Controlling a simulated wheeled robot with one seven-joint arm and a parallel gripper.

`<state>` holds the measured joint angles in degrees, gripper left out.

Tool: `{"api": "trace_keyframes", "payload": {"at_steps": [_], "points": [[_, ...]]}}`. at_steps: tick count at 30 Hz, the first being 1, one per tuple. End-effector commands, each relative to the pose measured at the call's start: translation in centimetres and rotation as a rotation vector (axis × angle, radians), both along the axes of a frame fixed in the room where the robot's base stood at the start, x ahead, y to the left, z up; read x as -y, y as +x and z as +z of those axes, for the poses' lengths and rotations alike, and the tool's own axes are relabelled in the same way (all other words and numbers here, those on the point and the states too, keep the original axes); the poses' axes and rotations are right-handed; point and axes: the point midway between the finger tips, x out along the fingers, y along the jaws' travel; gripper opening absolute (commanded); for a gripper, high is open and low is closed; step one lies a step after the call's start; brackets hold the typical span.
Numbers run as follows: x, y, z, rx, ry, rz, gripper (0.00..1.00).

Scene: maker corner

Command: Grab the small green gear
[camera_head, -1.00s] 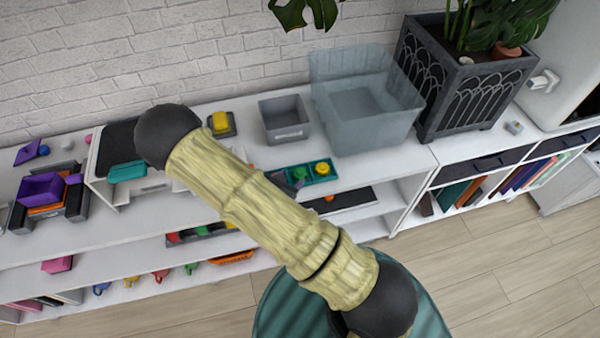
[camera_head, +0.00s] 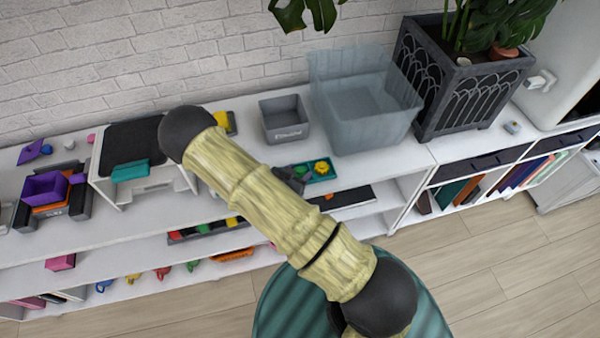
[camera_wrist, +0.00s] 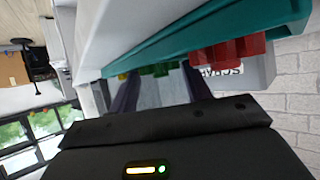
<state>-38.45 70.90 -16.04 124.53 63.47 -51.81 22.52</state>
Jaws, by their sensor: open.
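The small green gear (camera_wrist: 160,69) shows in the wrist view beneath the teal tray's edge, between my gripper's two dark fingers. The fingers of my gripper (camera_wrist: 159,78) are apart, and I see no contact with the gear. A red gear (camera_wrist: 228,50) sits to the right and a yellow one (camera_wrist: 123,76) to the left. In the head view, the teal tray (camera_head: 331,179) lies on the white shelf top with a yellow gear (camera_head: 321,167) at its right. My gripper (camera_head: 291,177) is at the tray's left part, and the arm and gripper hide much of that side.
A grey bin (camera_head: 285,133) and a large clear bin (camera_head: 365,140) stand behind the tray. A planter (camera_head: 465,100) stands to the right. A white machine with a teal handle (camera_head: 130,170) is at the left. Lower shelves hold coloured parts.

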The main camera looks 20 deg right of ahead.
Motion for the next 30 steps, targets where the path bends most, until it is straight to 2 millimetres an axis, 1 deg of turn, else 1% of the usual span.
{"api": "trace_keyframes", "payload": {"at_steps": [7, 8, 9, 12, 23, 26, 30], "points": [[0.1, 0.0, 0.0, 0.0, 0.0, -0.001, 0.48], [0.1, 0.0, 0.0, 0.0, 0.0, -0.001, 0.47], [0.1, 0.0, 0.0, 0.0, 0.0, -0.002, 0.39], [0.2, 0.0, 0.0, 0.0, 0.0, -0.004, 0.21], [0.2, 0.0, 0.4, 0.001, 0.0, -0.004, 0.21], [0.1, 0.0, 1.1, 0.002, 0.001, -0.005, 0.21], [0.2, 0.0, 2.8, 0.003, 0.001, -0.005, 0.21]]}}
